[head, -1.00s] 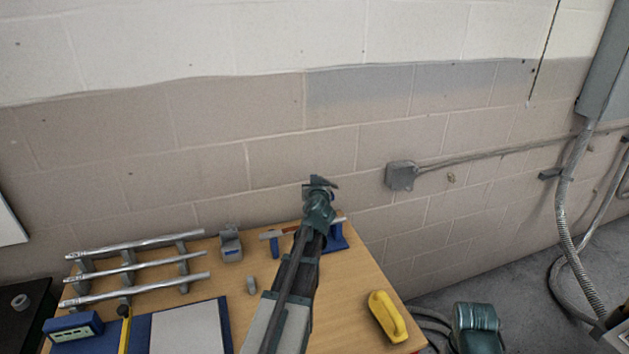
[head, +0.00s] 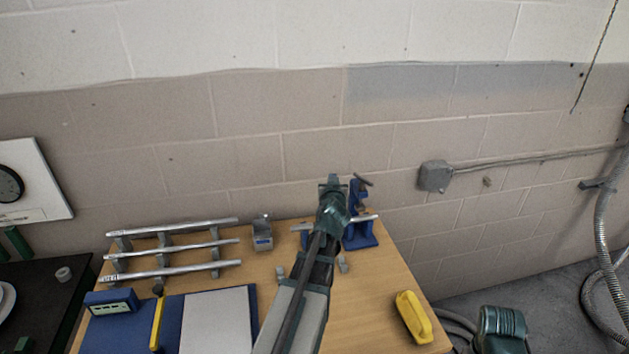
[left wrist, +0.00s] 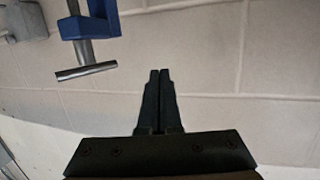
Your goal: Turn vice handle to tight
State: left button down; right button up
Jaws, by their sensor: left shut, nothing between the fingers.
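The blue vice (head: 359,237) stands at the back right of the wooden bench, partly hidden by my left arm. Its handle (head: 363,180) is a dark crossbar at the top, tilted in the head view. In the left wrist view the vice (left wrist: 97,22) is at the upper left, with the handle (left wrist: 86,71) as a metal T-bar on its screw. My left gripper (head: 332,182) is just left of the handle in the head view, apart from it. Its fingers (left wrist: 160,72) are shut and empty in the left wrist view. My right gripper is not in view.
A rack of metal rods (head: 172,253) and a small grey block (head: 262,236) lie to the left on the bench. A yellow-handled object (head: 413,316) is at the right edge. The block wall (head: 240,160) rises close behind the bench.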

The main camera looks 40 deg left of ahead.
aim_at(357, 176)
pick_arm(q)
jog(key=c, duration=1.6)
grip_release()
jog(key=s, duration=0.2)
jog(key=s+a+r, duration=0.1)
jog(key=s, duration=0.1)
jog(key=s+p, duration=0.1)
jog(key=s, duration=0.2)
jog(key=shift+a+r, duration=0.3)
jog(key=shift+a, duration=0.05)
